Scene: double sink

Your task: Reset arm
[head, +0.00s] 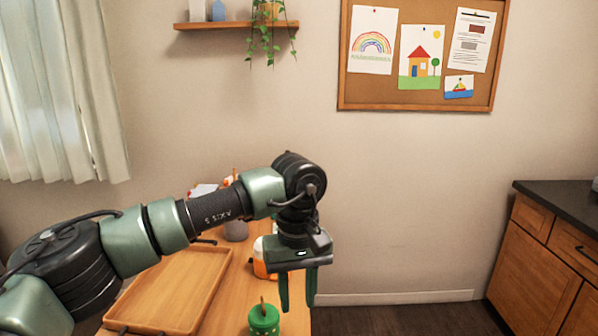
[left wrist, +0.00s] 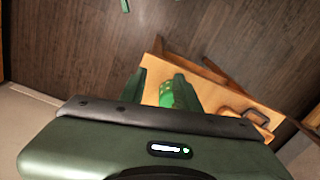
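My left gripper (head: 297,304) hangs fingers down at the right end of the wooden table. Its two green fingers stand apart with an empty gap between them. In the left wrist view the gripper (left wrist: 163,80) also shows its fingers apart, with a green lidded jar (left wrist: 167,97) beyond them. In the head view this green jar (head: 264,319) stands on the table, left of and below the fingers, apart from them. My right gripper does not show in the head view. A small green piece at the top edge of the left wrist view is too cut off to identify.
A wooden tray (head: 172,290) lies on the table at the left. An orange and white container (head: 260,262) stands behind my left gripper, partly hidden. Other items behind my arm are mostly covered. Open floor (head: 400,320) lies right of the table, before a wooden cabinet (head: 535,262).

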